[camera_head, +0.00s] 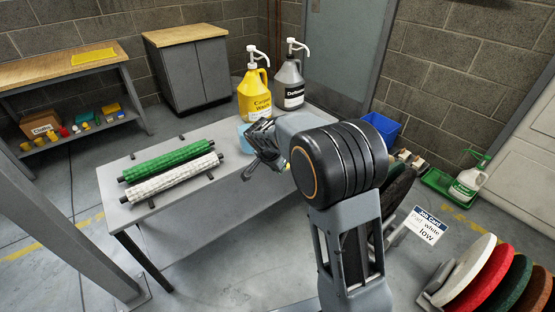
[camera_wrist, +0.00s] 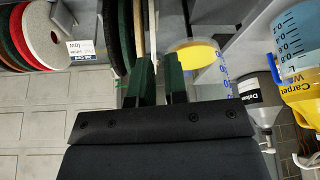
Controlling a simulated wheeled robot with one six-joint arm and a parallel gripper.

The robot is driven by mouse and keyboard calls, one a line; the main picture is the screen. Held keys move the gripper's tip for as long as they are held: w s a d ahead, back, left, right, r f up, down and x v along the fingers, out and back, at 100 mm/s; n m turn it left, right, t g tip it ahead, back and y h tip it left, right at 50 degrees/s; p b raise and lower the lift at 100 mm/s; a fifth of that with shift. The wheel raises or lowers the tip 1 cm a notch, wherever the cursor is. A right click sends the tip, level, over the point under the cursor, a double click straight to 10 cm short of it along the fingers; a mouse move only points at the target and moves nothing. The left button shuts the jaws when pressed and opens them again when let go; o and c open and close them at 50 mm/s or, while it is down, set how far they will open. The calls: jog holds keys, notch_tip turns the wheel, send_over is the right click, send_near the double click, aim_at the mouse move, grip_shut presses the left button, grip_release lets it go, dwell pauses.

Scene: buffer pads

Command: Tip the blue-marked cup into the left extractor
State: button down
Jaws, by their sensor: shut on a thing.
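My gripper (camera_head: 250,168) is above the right part of the grey table in the head view. In the wrist view its two dark green fingers (camera_wrist: 158,82) stand a small gap apart. A clear cup with yellow contents and blue marks (camera_wrist: 197,56) is beside the right finger. My gripper seems shut on this cup, but the grip itself is not clear. I cannot make out an extractor.
A yellow jug (camera_head: 251,100) and a grey jug (camera_head: 291,86) stand at the table's back. A green brush roller (camera_head: 165,160) and a white one (camera_head: 172,178) lie on the left of the table (camera_head: 215,134). Round pads (camera_head: 487,275) stand in a rack at right.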

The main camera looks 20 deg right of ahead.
jog(key=s+f+n+t+y+p, duration=0.1)
jog(key=s+f+n+y+p, duration=0.2)
jog(key=n, duration=0.4)
jog(key=s+r+n+t+p, duration=0.1)
jog(key=s+r+n+p, duration=0.3)
jog(key=p, duration=1)
notch_tip(320, 180, up, 2)
jog(key=s, duration=0.3)
jog(key=shift+r+y, duration=0.2)
jog(key=shift+y, duration=0.2)
